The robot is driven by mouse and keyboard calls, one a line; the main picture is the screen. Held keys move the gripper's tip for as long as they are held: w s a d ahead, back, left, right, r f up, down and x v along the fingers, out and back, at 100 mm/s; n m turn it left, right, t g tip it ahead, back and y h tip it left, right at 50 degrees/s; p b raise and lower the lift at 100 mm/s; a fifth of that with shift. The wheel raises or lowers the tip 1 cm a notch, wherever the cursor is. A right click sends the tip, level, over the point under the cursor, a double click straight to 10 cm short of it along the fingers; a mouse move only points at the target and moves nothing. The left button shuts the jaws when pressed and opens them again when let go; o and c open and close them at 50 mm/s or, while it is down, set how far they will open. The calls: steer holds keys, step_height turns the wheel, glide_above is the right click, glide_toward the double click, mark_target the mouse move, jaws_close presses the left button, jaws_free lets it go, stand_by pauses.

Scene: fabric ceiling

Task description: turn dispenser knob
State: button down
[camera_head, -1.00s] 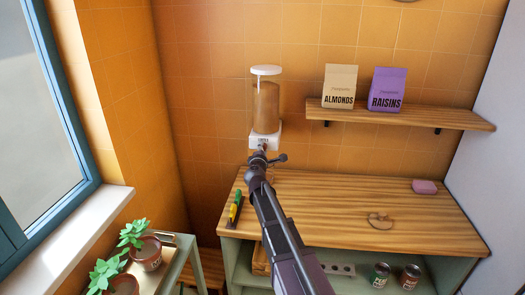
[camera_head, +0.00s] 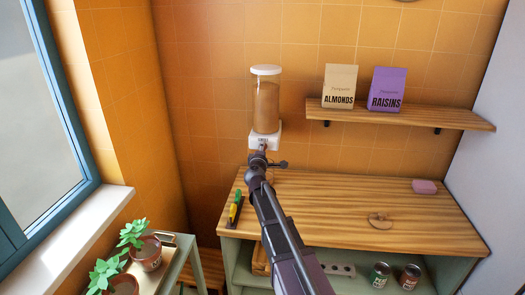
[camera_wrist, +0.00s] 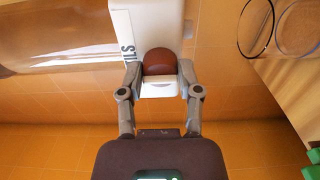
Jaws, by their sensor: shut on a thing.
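The dispenser (camera_head: 265,108) is mounted on the orange tiled wall, with a white lid, a clear body with brown contents and a white base (camera_head: 266,136). In the wrist view the white base (camera_wrist: 150,25) carries lettering and a round reddish-brown knob (camera_wrist: 160,63). My gripper (camera_wrist: 159,75) has one finger on each side of the knob and is shut on it. In the head view my gripper (camera_head: 263,146) is at the front of the base, and my arm hides the knob there.
A wall shelf (camera_head: 420,116) holds almonds (camera_head: 339,88) and raisins (camera_head: 387,90) bags. Potted plants (camera_head: 147,255) stand at lower left.

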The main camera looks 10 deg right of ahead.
steer(key=shift+c, duration=1.4)
jaws_free()
steer(key=shift+w, duration=0.2)
steer(key=shift+s, duration=0.1)
steer(key=shift+s, duration=0.1)
steer(key=v, duration=1.2)
